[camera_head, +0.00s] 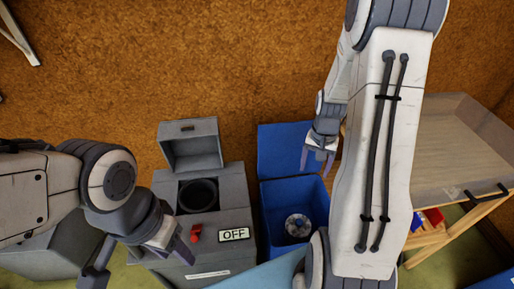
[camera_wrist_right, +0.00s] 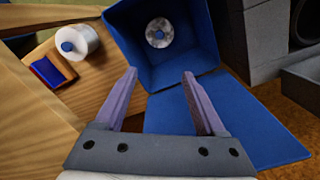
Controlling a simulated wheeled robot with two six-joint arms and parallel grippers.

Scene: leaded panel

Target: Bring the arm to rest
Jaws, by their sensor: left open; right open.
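My right arm reaches up across the right half of the head view. Its gripper (camera_head: 317,160) is open and empty, above the back of a blue bin (camera_head: 275,210) near its raised blue lid (camera_head: 283,143). In the right wrist view the same gripper (camera_wrist_right: 160,85) shows spread fingers with nothing between them. My left gripper (camera_head: 140,262) is open low at the left, in front of a grey machine (camera_head: 225,190). Nothing shows in its jaws.
The machine has a raised lid (camera_head: 191,148), a red switch (camera_head: 196,233) and an OFF sign (camera_head: 234,235). A whitish round object (camera_head: 298,225) lies in the bin. A wooden bench with a tray (camera_head: 450,140) stands right. A white roll (camera_wrist_right: 84,38) sits beside a red-blue item (camera_wrist_right: 47,72).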

